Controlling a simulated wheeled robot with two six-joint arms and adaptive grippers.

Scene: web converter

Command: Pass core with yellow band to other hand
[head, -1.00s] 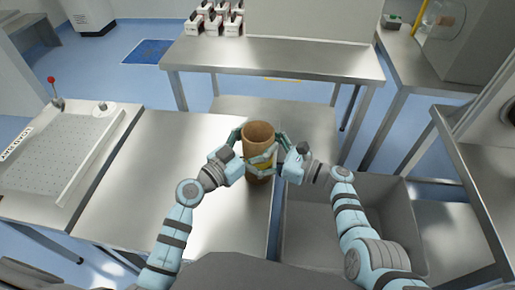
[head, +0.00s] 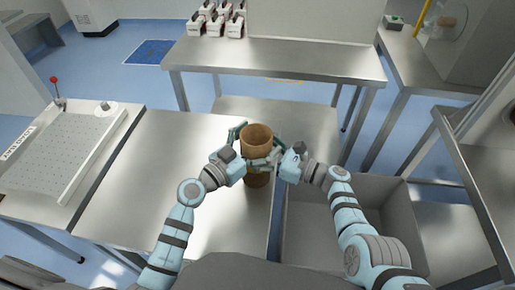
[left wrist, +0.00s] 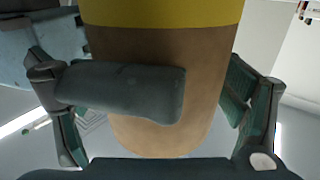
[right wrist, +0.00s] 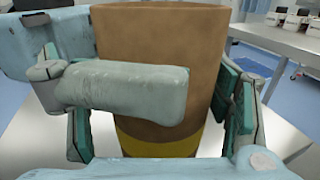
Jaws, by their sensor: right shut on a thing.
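My right gripper (head: 268,159) is shut on the core from the right. In the right wrist view its fingers flank the brown wall above the yellow band (right wrist: 160,142). My left gripper (head: 243,150) reaches around the core from the left. In the left wrist view its fingers flank the brown wall, with the yellow band (left wrist: 165,10) at the top; whether they press on it is unclear.
The metal table (head: 150,200) is bare at the left, beside a perforated panel (head: 65,150) with a red-knobbed lever. A grey bin (head: 390,200) is below my right arm.

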